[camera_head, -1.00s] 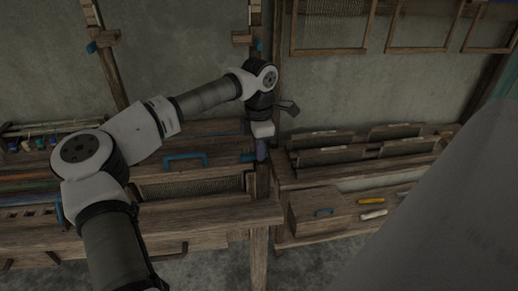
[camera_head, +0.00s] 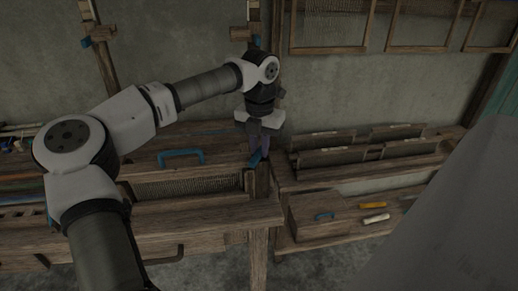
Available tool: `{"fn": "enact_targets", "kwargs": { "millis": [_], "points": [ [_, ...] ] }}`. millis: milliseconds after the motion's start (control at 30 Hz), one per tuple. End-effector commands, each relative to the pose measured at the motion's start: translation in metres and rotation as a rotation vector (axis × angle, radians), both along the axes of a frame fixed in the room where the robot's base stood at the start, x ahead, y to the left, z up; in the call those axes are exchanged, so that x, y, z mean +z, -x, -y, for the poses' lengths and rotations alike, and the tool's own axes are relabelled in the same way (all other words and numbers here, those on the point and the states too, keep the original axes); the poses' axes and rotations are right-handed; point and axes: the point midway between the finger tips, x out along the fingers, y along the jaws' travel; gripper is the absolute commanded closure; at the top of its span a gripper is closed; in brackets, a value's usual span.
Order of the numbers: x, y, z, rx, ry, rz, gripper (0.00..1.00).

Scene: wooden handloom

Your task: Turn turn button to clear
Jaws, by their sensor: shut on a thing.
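The turn button (camera_head: 254,160) is a small blue piece at the right end of the loom's wooden beam, beside the upright post. It sits at a slant, and its upper part is hidden by my gripper. My gripper (camera_head: 260,150) points down over it and is shut on it. The fingers are dark and small in this view, so the exact contact is hard to see.
To the right stand a rack of reeds (camera_head: 340,155), a wooden box (camera_head: 315,213), a yellow tool (camera_head: 371,205) and a white tool (camera_head: 376,218). Frames hang on the wall above.

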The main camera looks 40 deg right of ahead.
Motion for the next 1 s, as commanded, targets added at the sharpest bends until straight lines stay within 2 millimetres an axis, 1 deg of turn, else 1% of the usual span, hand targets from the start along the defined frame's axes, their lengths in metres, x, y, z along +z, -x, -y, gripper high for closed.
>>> {"fn": "enact_targets", "kwargs": {
  "millis": [200, 500, 733, 1000],
  "points": [
    [-0.0012, 0.0010, 0.0005, 0.201, -0.001, 0.002, 1.00],
    [-0.0006, 0.0022, 0.0016, 0.430, 0.000, 0.001, 1.00],
    [-0.0004, 0.0029, 0.0024, 0.537, 0.000, 0.001, 1.00],
    [0.0000, 0.0031, 0.0028, 0.586, 0.000, 0.001, 1.00]
  ]
}}
